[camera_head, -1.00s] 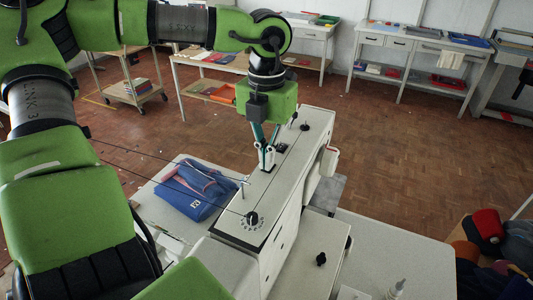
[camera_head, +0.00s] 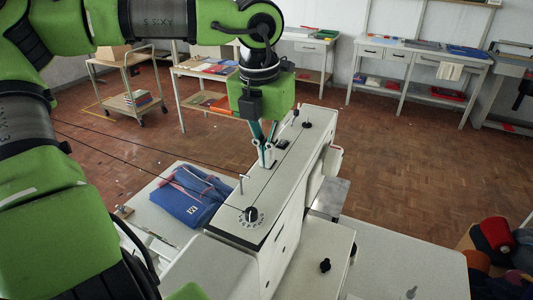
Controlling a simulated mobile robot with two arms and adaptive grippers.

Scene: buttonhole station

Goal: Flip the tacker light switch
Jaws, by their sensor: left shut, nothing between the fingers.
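The tacker (camera_head: 283,185) is a long pale machine standing on a light table, with its narrow top running away from me. A small black block (camera_head: 282,143), which looks like the light switch, sits on that top; its position up or down is too small to tell. My left gripper (camera_head: 266,162) points down over the top, just left of and nearer than the black block. Its teal fingers with pale tips are shut and empty. I cannot tell whether they touch the machine. My right gripper is not in view.
A numbered black dial (camera_head: 252,214) and a thin upright thread pin (camera_head: 241,184) stand on the machine's nearer top. Blue folded cloth (camera_head: 190,197) lies on the table at left. A black knob (camera_head: 325,265) is at right.

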